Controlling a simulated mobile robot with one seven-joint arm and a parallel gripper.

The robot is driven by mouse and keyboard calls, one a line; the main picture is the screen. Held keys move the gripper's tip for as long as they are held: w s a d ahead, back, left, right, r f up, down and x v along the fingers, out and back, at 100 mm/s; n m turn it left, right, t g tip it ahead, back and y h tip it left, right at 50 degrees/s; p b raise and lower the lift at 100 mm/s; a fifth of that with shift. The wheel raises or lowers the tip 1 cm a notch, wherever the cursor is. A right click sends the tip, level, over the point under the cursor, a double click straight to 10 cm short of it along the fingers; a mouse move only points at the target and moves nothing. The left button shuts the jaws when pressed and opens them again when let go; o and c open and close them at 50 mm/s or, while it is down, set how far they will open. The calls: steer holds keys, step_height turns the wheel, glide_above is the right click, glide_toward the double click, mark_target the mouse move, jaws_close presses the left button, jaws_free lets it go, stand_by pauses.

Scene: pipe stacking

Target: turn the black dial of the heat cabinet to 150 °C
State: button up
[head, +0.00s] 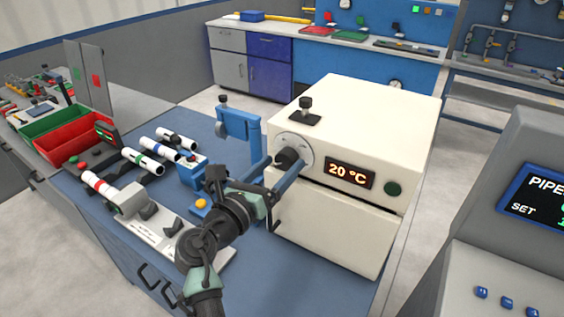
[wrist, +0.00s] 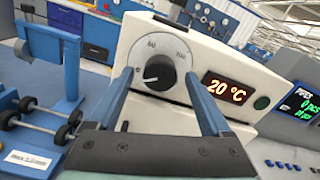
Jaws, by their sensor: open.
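The heat cabinet (head: 330,222) is a cream box with a dark display (head: 349,173) reading 20 °C, also legible in the wrist view (wrist: 224,90). Its black dial (head: 287,158) sits on a round light plate left of the display. In the wrist view the dial (wrist: 155,68) has a white pointer mark aimed to the left. My gripper (wrist: 157,80) is open, with one blue finger on each side of the dial in that view. Gaps show between the dial and both fingers. The head view shows my gripper (head: 279,172) right at the dial; exact depth is unclear.
A green button (head: 393,189) is right of the display, and a black knob (head: 305,106) stands on the cabinet top. A blue bracket (head: 238,127) stands close on the left. Pipes on rollers (head: 160,150) and red and green bins (head: 75,140) lie farther left.

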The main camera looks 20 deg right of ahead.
steer(key=shift+w+d, duration=0.45)
steer(key=shift+d, duration=0.15)
jaws_close()
